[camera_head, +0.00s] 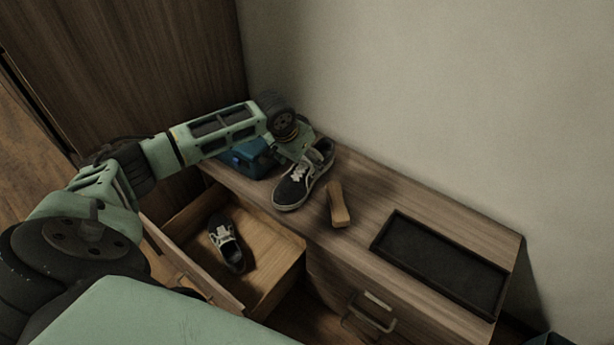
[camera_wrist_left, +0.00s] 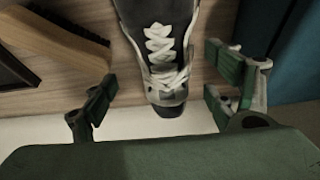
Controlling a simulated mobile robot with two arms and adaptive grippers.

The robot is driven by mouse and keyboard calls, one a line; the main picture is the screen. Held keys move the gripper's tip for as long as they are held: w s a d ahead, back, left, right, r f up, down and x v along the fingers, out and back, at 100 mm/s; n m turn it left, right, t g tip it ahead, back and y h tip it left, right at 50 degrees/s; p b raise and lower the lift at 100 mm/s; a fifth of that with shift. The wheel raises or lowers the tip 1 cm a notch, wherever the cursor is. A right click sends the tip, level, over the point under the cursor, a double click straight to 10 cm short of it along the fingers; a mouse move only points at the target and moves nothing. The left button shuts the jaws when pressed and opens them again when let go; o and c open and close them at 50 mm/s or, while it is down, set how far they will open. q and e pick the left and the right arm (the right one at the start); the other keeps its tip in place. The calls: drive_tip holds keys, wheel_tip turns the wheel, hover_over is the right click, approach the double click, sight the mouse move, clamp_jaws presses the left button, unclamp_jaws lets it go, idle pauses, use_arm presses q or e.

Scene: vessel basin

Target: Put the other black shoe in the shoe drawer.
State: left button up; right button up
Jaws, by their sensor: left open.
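A black shoe with white laces (camera_head: 299,185) stands on the cabinet top (camera_head: 370,190). My left gripper (camera_head: 308,150) is at the shoe's rear end, toward the wall. In the left wrist view the shoe (camera_wrist_left: 162,50) lies between the two open fingers (camera_wrist_left: 165,95), with a gap on each side. Another black shoe (camera_head: 226,243) lies in the open drawer (camera_head: 268,237), near its middle. My right gripper is not in view.
A wooden brush (camera_head: 338,204) lies right of the shoe on the cabinet top. A blue box (camera_head: 250,158) stands left of the shoe. A black tray (camera_head: 440,262) lies further right. A closed drawer with a handle (camera_head: 371,312) is below. The open drawer has free floor around its shoe.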

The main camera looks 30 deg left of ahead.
sight(306, 166)
use_arm(q)
drive_tip(key=shift+b+x, duration=0.55)
drive_tip(key=shift+x, duration=1.35)
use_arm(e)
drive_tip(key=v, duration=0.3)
use_arm(q)
drive_tip(key=shift+s+d, duration=0.1)
drive_tip(key=c, duration=1.6)
drive_tip(key=shift+r, duration=0.1)
drive_tip(key=shift+c, duration=0.2)
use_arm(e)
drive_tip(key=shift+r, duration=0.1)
